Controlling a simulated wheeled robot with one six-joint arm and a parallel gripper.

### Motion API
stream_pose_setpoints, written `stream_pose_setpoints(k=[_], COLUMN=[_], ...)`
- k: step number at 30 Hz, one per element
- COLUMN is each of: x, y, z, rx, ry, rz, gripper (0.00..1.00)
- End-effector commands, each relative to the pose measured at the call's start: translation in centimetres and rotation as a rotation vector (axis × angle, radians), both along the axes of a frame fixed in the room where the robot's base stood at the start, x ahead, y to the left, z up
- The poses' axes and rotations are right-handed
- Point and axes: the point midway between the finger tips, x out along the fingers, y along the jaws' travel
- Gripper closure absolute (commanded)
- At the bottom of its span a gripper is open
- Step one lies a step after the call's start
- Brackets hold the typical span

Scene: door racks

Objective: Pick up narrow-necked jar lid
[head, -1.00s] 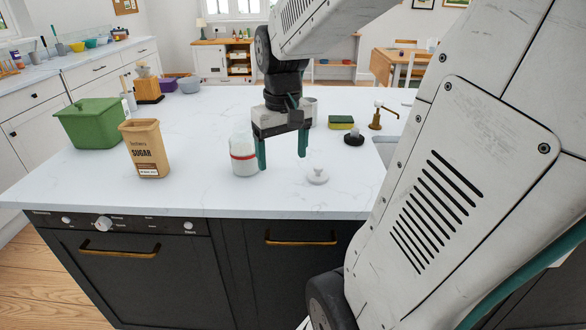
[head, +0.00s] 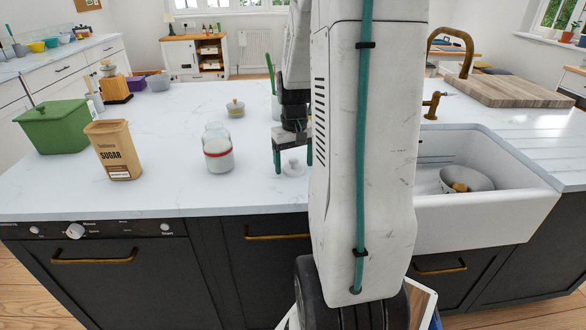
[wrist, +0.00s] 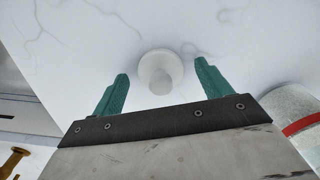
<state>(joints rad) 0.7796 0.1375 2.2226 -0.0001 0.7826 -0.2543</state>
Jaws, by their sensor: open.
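The jar lid (head: 292,169) is a small white disc with a knob on top, lying on the white counter near its front edge. It also shows in the wrist view (wrist: 157,71), in line with the gap between my fingers. My gripper (head: 293,159) is open and empty, its teal fingers pointing down above the lid. In the wrist view my gripper (wrist: 161,71) has a fingertip on each side of the lid, neither seen touching it. A white jar with a red band (head: 218,152) stands to the left; it shows partly in the wrist view (wrist: 298,118).
A sugar bag (head: 115,150) and a green bin (head: 52,127) stand farther left on the counter (head: 180,115). My arm hides part of the counter.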

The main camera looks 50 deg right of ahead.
Motion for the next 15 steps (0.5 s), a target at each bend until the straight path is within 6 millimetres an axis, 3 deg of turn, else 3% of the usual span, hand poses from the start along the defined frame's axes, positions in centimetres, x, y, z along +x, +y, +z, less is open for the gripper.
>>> stream_pose_setpoints(k=[9, 14, 15], x=[-0.02, -0.02, -0.02], y=[-0.06, -0.06, -0.05], z=[-0.64, -0.63, -0.63], rx=[-0.001, -0.001, -0.001], ry=[-0.001, -0.001, -0.001], rz=[-0.001, -0.001, -0.001], gripper=[0.23, 0.67, 0.71])
